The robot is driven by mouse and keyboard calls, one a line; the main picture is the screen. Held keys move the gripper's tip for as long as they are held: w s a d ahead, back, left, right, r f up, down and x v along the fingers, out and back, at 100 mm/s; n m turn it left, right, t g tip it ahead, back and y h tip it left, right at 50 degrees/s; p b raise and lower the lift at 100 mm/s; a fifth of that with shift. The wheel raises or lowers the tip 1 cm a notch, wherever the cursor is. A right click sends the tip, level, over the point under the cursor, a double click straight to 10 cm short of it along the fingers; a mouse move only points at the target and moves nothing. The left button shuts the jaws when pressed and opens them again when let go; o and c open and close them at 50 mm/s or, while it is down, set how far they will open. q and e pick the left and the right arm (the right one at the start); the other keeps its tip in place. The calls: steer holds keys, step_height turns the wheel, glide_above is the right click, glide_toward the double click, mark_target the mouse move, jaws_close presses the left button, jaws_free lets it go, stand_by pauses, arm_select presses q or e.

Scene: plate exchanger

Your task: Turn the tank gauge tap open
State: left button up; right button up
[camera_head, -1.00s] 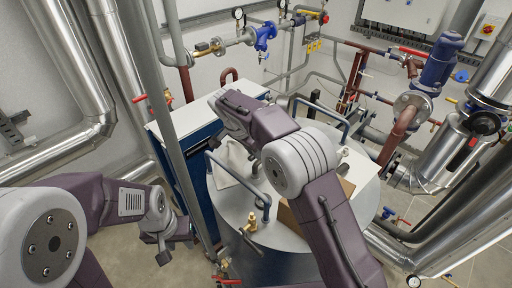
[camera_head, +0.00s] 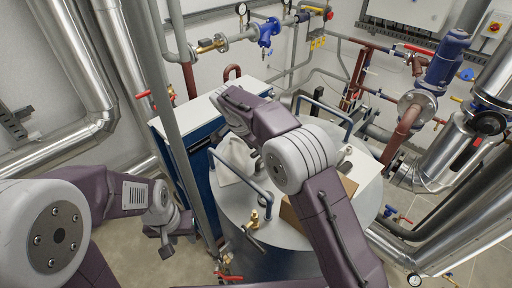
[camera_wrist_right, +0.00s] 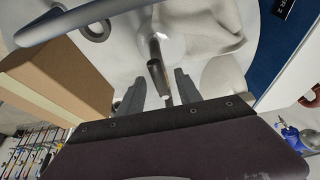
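A brass fitting (camera_head: 254,219) with a dark lever beside it stands at the front edge of the round grey tank (camera_head: 290,236) in the head view; I cannot tell for sure whether this is the gauge tap. My right arm reaches over the tank, and its gripper is hidden in the head view. In the right wrist view my right gripper (camera_wrist_right: 159,80) is open, fingers apart. A short metal rod (camera_wrist_right: 157,70) shows between its fingertips, not visibly clamped. My left gripper (camera_head: 170,238) hangs low, left of the tank; its finger opening is unclear.
A white cloth (camera_head: 235,158) and a cardboard box (camera_head: 295,214) lie on the tank top, among blue rails (camera_head: 240,174). The box (camera_wrist_right: 60,75) is close left of the right gripper. A grey vertical pipe (camera_head: 165,110) stands between the left arm and tank.

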steer(key=v, duration=0.9)
steer(key=shift+b, duration=0.3)
